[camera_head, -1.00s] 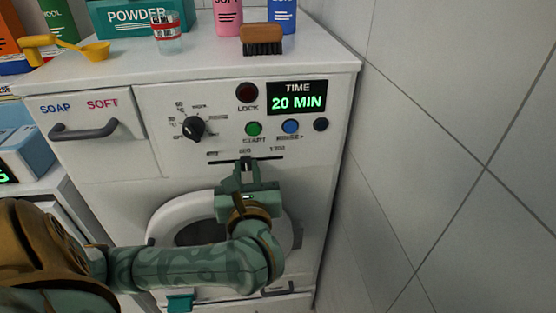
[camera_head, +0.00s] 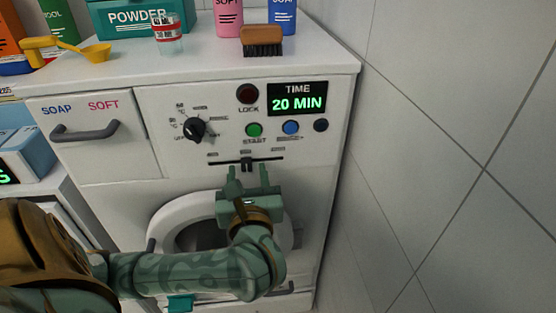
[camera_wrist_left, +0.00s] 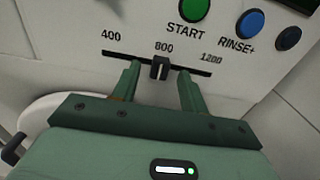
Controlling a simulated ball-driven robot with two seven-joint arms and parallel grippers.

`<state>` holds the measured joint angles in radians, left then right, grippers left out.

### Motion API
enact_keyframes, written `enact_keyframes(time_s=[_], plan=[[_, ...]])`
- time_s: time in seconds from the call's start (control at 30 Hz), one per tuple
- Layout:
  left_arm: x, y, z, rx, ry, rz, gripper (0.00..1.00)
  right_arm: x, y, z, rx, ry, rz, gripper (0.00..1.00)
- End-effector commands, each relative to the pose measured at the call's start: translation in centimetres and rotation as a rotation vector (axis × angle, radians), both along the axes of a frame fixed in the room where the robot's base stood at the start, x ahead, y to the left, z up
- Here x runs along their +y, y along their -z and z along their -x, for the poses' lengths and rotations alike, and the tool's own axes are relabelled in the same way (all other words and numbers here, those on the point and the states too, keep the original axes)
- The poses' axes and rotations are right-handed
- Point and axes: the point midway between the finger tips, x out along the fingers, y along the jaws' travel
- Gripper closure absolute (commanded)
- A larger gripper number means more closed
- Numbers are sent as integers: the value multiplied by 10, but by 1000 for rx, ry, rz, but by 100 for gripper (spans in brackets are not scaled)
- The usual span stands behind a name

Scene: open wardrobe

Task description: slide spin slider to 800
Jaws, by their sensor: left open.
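The spin slider is a small black knob (camera_head: 247,164) on a dark horizontal slot in the white washing machine's front. In the left wrist view the knob (camera_wrist_left: 160,68) stands at the 800 mark, between the 400 and 1200 labels. My left gripper (camera_head: 250,180) is open just below the slot. In the left wrist view its two green fingers (camera_wrist_left: 159,85) stand apart on either side of the knob, with visible space to each side and nothing held. My right gripper is not in view.
Above the slot are a green START button (camera_head: 254,130), a blue button (camera_head: 291,127), a black dial (camera_head: 194,129) and the time display (camera_head: 297,98). A brush (camera_head: 262,40) lies on the machine top. A tiled wall (camera_head: 460,150) is close on the right.

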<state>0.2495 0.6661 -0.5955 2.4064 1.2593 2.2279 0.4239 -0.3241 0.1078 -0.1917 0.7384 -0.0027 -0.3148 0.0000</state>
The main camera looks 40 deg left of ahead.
Motion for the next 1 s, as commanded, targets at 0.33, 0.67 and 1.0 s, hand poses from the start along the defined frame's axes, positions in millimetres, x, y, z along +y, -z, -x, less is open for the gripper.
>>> enact_keyframes(time_s=[0.33,0.67,1.0], plan=[[-26,-2,23,1,0,2,56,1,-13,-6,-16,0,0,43],[-46,-1,39,1,0,1,56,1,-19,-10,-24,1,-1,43],[-47,-1,40,0,0,0,56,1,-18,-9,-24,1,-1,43]])
